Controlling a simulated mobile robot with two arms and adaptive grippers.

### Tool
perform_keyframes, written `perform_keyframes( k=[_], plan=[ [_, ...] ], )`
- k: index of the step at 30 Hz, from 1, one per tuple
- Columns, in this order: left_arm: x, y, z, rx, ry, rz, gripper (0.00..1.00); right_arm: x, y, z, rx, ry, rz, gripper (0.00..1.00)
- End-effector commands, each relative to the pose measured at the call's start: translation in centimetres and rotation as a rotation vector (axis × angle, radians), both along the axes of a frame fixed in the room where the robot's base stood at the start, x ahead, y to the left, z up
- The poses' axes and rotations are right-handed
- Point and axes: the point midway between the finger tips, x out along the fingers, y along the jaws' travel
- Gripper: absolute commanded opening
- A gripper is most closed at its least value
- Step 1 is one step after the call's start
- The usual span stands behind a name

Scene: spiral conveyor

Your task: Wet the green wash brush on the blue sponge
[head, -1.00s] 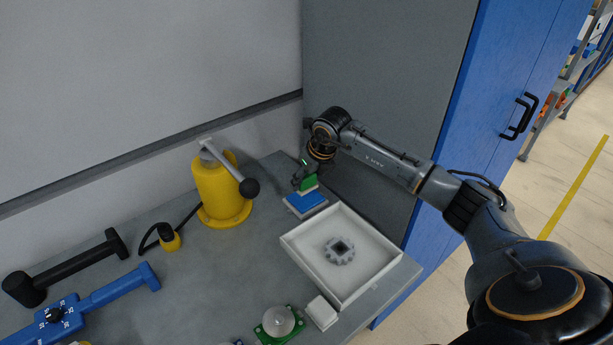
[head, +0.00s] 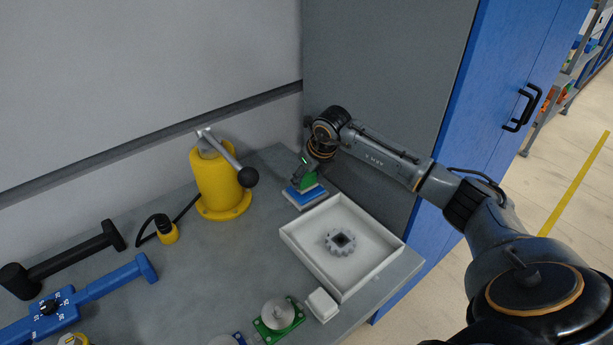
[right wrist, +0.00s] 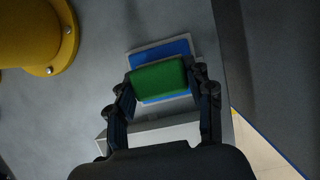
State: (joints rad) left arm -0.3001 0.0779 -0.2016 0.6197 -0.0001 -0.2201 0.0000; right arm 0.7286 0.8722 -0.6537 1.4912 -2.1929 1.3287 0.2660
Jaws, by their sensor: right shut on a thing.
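The green wash brush (head: 308,181) is held in my right gripper (head: 304,172) at the far corner of the bench. In the right wrist view the brush (right wrist: 158,78) lies between the two fingers of the gripper (right wrist: 160,88), which are shut on it. The blue sponge (head: 311,197) rests in a pale shallow holder directly below the brush. It also shows in the right wrist view (right wrist: 172,50), partly covered by the brush. The brush's lower side appears to meet the sponge's top, but exact contact is hard to tell. My left gripper is not in view.
A white tray (head: 369,283) with a grey gear (head: 341,241) stands just in front of the sponge. A yellow lever press (head: 218,185) stands to the left. A dark cabinet wall (head: 385,70) is close behind my right arm. A white block (head: 322,304) sits near the front.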

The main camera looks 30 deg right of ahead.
Motion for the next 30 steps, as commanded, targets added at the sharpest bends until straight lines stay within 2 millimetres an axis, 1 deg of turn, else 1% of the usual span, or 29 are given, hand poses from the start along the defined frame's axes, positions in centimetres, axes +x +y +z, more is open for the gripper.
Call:
perform_keyframes(
  k=[21, 30],
  plan=[
    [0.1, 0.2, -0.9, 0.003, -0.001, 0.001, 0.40, 0.0, 0.0, -1.0, 0.000, -0.001, 0.000, 0.19],
    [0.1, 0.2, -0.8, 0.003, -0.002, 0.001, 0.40, 0.0, 0.0, -1.0, 0.000, -0.001, 0.000, 0.19]
  ],
)
